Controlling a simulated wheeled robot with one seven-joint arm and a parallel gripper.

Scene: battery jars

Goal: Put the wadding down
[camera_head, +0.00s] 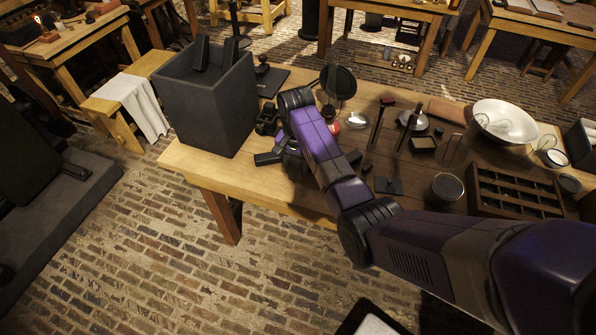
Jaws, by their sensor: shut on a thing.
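My purple and black arm reaches from the lower right over the wooden table (262,182). My gripper (268,158) is small and dark at the arm's far end, low over the table's left part, right of the large dark grey box. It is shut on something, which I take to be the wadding. The wadding itself cannot be made out, as my wrist and the dark surroundings hide it. I cannot tell whether it touches the table.
The tall dark grey box (207,105) stands at the table's left end. A round black disc (338,82), a red-topped stick (381,118), a metal bowl (503,121) and a compartment tray (515,193) stand on the table. Bare wood shows along the front left edge.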

